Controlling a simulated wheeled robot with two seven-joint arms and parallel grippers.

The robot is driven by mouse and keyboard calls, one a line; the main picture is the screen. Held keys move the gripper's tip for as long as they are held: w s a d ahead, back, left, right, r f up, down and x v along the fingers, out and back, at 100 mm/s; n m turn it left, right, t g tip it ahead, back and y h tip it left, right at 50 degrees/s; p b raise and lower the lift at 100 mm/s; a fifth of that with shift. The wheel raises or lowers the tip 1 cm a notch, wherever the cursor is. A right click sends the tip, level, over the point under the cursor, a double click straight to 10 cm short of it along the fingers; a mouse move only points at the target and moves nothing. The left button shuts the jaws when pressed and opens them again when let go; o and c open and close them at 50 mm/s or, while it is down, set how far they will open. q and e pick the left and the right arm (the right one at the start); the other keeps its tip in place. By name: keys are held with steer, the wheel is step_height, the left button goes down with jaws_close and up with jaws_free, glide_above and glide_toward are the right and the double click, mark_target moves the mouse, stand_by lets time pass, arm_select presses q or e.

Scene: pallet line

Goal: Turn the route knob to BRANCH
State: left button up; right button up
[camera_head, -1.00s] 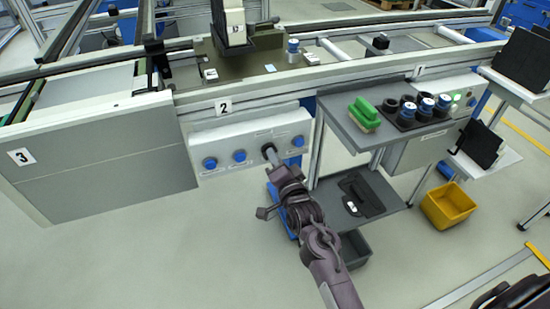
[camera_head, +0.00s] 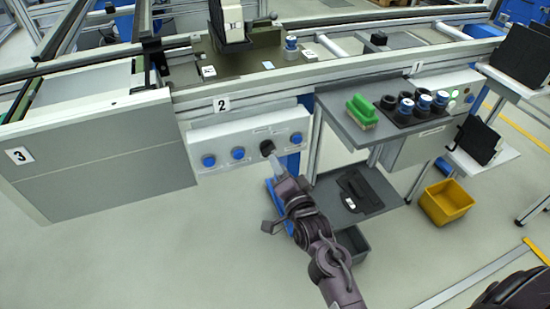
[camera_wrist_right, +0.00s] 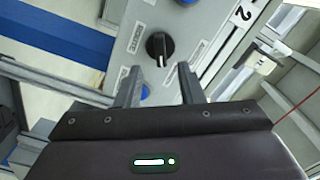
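The black route knob (camera_head: 267,147) sits on the white control panel (camera_head: 228,139) below the label 2. In the right wrist view the knob (camera_wrist_right: 160,47) shows a white line directed toward the bottom of the picture. Small labels surround it, too small to read. My right gripper (camera_head: 276,168) is in front of the knob and below it in the head view. In the wrist view its two fingers (camera_wrist_right: 159,88) are apart with nothing between them, and the knob lies beyond the fingertips, apart from them. My left gripper is not in view.
Blue buttons (camera_head: 238,153) flank the knob on the panel. A yellow bin (camera_head: 446,203) stands on the floor. The floor at left front is clear.

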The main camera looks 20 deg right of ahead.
steer(key=s, duration=0.3)
steer(key=shift+s, duration=0.1)
stand_by(0.3)
steer(key=shift+f, duration=0.1)
